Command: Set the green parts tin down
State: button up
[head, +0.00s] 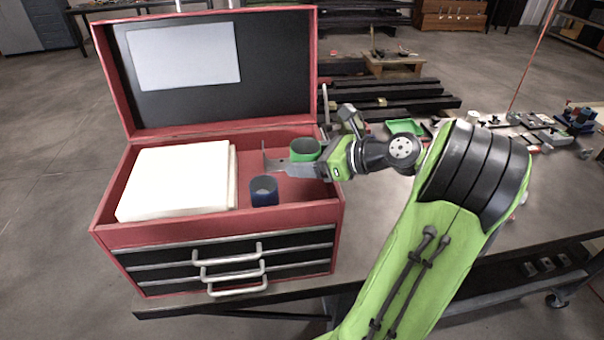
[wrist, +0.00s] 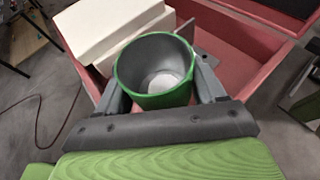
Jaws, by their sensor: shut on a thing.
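The green parts tin (head: 306,149) is an open round cup with a grey inside, over the right part of the red toolbox's top compartment. In the wrist view the tin (wrist: 152,98) sits upright between the two fingers. My gripper (head: 295,160) is shut on it from the right, and one finger hides its lower part in the head view. Whether the tin's base touches the compartment floor cannot be told. A dark blue tin (head: 264,192) stands in the compartment, in front and to the left of the green tin.
The red toolbox (head: 216,232) has its lid (head: 280,60) open at the back. A white block (head: 178,182) fills its left part and also shows in the wrist view (wrist: 105,28). A green tray (head: 404,127) and loose parts lie on the bench to the right.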

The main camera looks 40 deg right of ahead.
jog(key=shift+s+f+b, duration=0.15)
jog(key=shift+f+b, duration=0.15)
jog(key=shift+f, duration=1)
jog(key=shift+f, duration=0.6)
jog(key=o, duration=1.1)
jog(key=shift+s+f, duration=0.1)
